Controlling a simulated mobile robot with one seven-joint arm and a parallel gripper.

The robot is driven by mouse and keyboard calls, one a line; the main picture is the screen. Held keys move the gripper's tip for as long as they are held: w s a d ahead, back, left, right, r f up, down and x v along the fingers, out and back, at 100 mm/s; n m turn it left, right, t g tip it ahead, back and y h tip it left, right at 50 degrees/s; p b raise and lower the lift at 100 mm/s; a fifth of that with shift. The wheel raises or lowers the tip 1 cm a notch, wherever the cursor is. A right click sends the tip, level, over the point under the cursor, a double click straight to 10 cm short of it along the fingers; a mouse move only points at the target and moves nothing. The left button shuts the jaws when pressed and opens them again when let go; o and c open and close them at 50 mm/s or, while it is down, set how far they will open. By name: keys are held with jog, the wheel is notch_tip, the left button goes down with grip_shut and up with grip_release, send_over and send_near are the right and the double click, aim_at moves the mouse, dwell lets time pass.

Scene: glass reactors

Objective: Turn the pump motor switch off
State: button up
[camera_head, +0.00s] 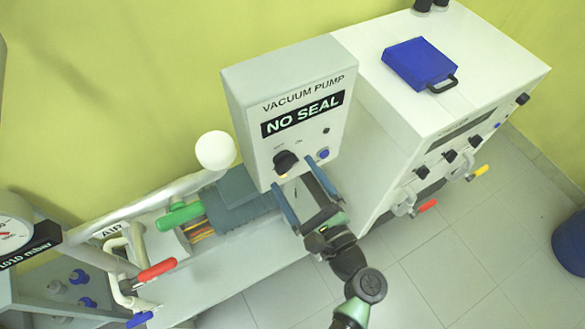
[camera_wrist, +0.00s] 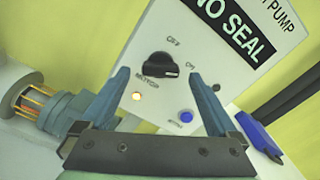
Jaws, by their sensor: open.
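The pump motor switch is a black rotary knob (camera_head: 285,161) on the front of the white vacuum pump box (camera_head: 240,88). In the wrist view the knob (camera_wrist: 160,65) has OFF and ON labels beside it, and its narrow end points towards the ON side. A small orange light (camera_wrist: 136,96) glows below it. My gripper (camera_head: 294,174) is open and empty, close to the panel's lower part. In the wrist view its blue fingers (camera_wrist: 158,75) appear on either side of the knob, with gaps. Whether the fingertips reach the knob's depth I cannot tell.
A blue button (camera_head: 323,153) sits right of the knob. A large white cabinet (camera_head: 385,120) with a blue case (camera_head: 420,64) on top stands right of the box. At left are a green-handled valve (camera_head: 180,215), a red handle (camera_head: 157,270) and a white ball (camera_head: 215,150).

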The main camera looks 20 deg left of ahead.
jog(key=shift+x, duration=0.95)
jog(key=shift+c, duration=0.2)
jog(key=c, duration=1.3)
jog(key=shift+c, duration=0.2)
